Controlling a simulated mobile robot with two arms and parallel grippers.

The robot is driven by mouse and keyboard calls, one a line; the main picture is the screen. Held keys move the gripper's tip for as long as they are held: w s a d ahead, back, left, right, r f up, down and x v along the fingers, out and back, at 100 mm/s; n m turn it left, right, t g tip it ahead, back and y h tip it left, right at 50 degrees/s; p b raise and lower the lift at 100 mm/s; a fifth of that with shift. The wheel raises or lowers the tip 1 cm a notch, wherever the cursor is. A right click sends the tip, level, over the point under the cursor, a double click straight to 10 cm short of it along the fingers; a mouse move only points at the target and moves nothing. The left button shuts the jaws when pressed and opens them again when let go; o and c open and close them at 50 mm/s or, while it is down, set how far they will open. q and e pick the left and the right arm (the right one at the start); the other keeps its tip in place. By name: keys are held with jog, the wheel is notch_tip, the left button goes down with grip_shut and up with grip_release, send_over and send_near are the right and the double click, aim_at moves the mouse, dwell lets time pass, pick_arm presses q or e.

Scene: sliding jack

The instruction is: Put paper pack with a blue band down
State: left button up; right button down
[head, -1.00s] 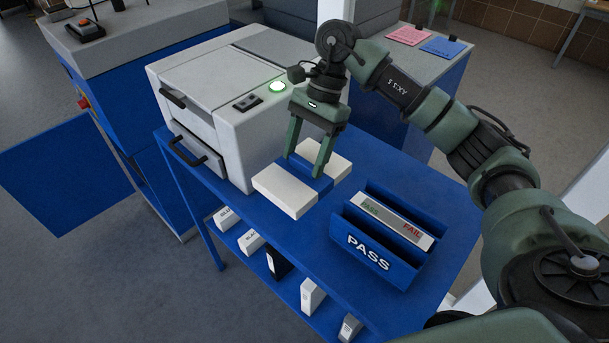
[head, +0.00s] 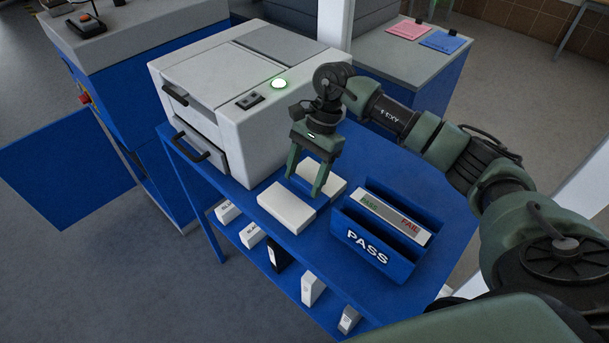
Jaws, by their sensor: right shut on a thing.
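The paper pack (head: 286,208) is a white block with a blue band around its middle. My right gripper (head: 305,187) points down and is shut on the pack across the blue band. The pack is at the blue table's surface (head: 318,270), between the printer-like machine and the PASS/FAIL tray; I cannot tell whether it touches the surface. The fingers hide part of the band. My left gripper is out of view.
The light grey machine (head: 215,120) with a lit green button stands behind left. The blue PASS/FAIL tray (head: 372,262) stands close on the right. Several small boxes line the lower shelf. A pink and a blue pad lie on the grey cabinet (head: 385,60) behind.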

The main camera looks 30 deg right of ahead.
jog(key=shift+c, duration=1.6)
grip_release()
jog(key=shift+r, duration=0.2)
jog(key=b+v, duration=0.4)
jog(key=v, duration=0.8)
jog(key=shift+a, duration=0.1)
